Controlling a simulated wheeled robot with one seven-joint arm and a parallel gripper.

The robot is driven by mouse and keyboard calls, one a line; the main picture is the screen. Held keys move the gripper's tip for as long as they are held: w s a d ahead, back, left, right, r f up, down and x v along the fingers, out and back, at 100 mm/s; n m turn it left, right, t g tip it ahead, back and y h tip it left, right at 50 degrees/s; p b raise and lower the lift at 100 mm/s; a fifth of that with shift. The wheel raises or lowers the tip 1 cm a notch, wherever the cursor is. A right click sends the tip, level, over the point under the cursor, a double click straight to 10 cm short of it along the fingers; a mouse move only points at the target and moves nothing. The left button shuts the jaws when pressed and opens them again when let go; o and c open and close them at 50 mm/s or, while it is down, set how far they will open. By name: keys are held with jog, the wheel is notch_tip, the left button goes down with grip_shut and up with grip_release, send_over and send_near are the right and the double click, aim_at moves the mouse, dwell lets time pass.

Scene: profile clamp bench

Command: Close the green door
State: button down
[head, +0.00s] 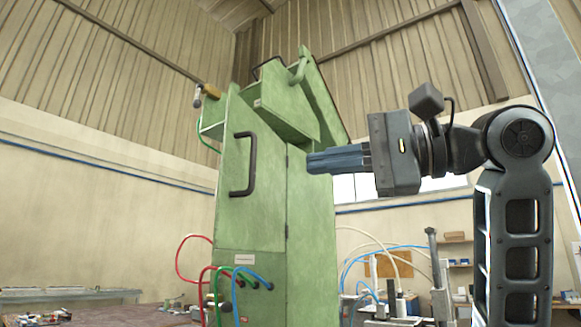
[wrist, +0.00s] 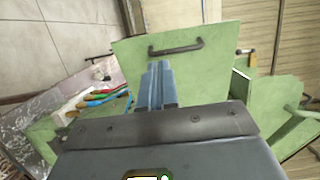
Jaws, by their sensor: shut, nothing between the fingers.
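The green door (head: 262,195) is a tall panel with a black bar handle (head: 243,163) on the front of a green cabinet. A vertical seam runs along its right side. How far it stands open I cannot tell. In the wrist view the green door (wrist: 205,65) lies ahead with its handle (wrist: 175,48) near the far edge. My gripper (head: 310,162) is shut and empty, its blue-grey fingers level, pointing left at the cabinet's right part. In the wrist view my gripper (wrist: 157,66) shows in front of the door, short of the handle. Contact with the green surface is unclear.
Red, green and blue hoses (head: 238,276) plug into the cabinet's lower front. A brass-coloured fitting (head: 211,91) sits at its upper left. A bench (head: 150,315) stands low at the left. Posts and hoses stand at the lower right. The air left of the cabinet looks clear.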

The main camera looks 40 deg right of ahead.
aim_at(224, 175)
jog(key=p+x, duration=0.2)
jog(key=x, duration=1.1)
